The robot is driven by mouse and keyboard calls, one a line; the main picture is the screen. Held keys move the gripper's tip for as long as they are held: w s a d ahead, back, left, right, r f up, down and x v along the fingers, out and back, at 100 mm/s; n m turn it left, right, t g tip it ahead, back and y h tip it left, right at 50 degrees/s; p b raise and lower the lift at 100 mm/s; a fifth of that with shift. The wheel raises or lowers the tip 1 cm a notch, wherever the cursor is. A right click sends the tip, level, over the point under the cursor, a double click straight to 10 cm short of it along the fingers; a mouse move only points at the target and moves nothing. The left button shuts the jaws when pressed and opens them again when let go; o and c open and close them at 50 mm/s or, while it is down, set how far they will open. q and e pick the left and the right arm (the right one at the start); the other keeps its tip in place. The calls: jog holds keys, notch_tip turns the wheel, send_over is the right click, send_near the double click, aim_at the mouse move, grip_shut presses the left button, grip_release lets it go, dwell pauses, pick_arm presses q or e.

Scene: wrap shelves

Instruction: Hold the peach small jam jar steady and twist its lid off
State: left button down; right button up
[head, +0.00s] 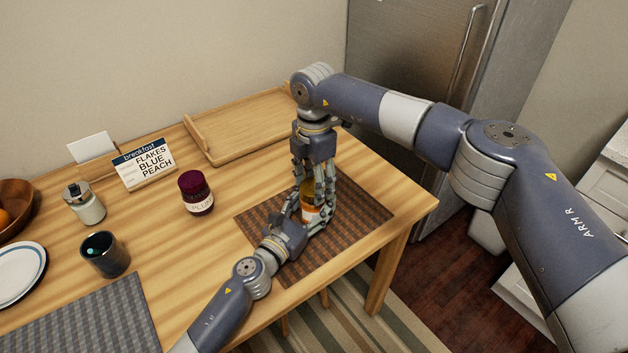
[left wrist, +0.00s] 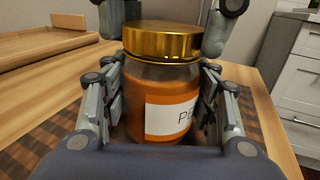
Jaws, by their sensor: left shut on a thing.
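The peach jam jar (head: 311,214) stands on the brown checked mat at the table's right. In the left wrist view the jar (left wrist: 160,105) is upright, orange, with a partly hidden white label starting "PE". Its gold lid (left wrist: 163,42) sits on top. My left gripper (head: 308,210) is shut on the jar's body from the front, a finger on each side. My right gripper (head: 314,190) points down from above, its fingers on either side of the lid. They look spread and slightly apart from it.
A plum jar (head: 196,193) stands left of the mat (head: 350,222). A breakfast card (head: 145,163), glass jar (head: 84,203), dark cup (head: 105,254) and plate (head: 20,272) are further left. A wooden tray (head: 235,130) lies behind. The table edge is close on the right.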

jog(key=n, duration=0.4)
jog(key=shift+n, duration=0.4)
jog(key=n, duration=0.4)
jog(key=shift+n, duration=0.3)
jog(key=n, duration=0.4)
jog(key=shift+n, duration=0.4)
jog(key=n, duration=0.7)
jog(key=shift+n, duration=0.4)
jog(key=n, duration=0.4)
jog(key=shift+n, duration=0.4)
jog(key=n, duration=0.4)
jog(key=shift+r+n, duration=0.1)
jog(key=shift+n, duration=0.3)
jog(key=n, duration=0.4)
jog(key=shift+r, duration=0.15)
